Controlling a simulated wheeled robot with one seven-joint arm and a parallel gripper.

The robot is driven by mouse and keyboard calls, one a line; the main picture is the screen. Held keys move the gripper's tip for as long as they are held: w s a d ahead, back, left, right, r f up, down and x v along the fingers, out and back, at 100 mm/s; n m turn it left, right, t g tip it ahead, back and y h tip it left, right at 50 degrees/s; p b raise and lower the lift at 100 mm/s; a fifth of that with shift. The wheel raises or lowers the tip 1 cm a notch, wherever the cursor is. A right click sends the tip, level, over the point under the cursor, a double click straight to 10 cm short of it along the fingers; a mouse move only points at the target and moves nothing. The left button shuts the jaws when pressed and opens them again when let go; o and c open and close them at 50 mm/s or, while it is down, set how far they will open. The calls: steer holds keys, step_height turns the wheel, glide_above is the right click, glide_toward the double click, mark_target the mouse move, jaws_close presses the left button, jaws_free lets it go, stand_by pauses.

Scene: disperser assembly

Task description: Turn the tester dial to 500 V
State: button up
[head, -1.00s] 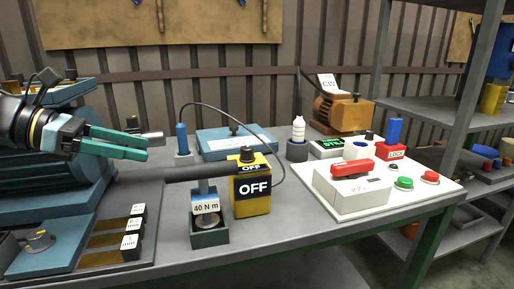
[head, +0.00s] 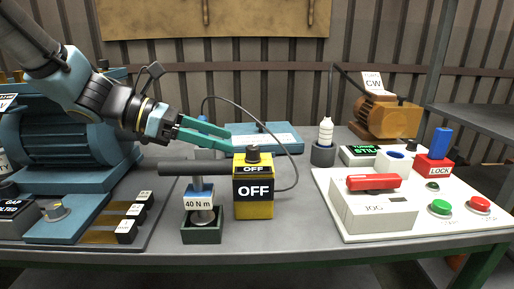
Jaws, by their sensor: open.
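The tester is a yellow box (head: 254,206) labelled OFF on its front and upper edge, standing in the middle of the bench. Its black dial (head: 253,154) sits on top. A cable runs from it up and over to a probe behind. My gripper (head: 225,139) has two teal fingers, open and empty. It is up and to the left of the dial, apart from it, pointing right. The fingers hide part of the area behind the tester, including the blue probe.
A torque wrench labelled 40 N m (head: 200,203) stands in a holder just left of the tester, its dark handle reaching toward it. A blue case (head: 275,138) lies behind. A white panel (head: 385,229) with buttons is at right. A blue motor (head: 70,140) is at left.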

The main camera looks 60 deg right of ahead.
mark_target(249, 147)
steer(key=x, duration=0.7)
steer(key=shift+s+d+f, duration=0.1)
steer(key=shift+c, duration=0.2)
jaws_close()
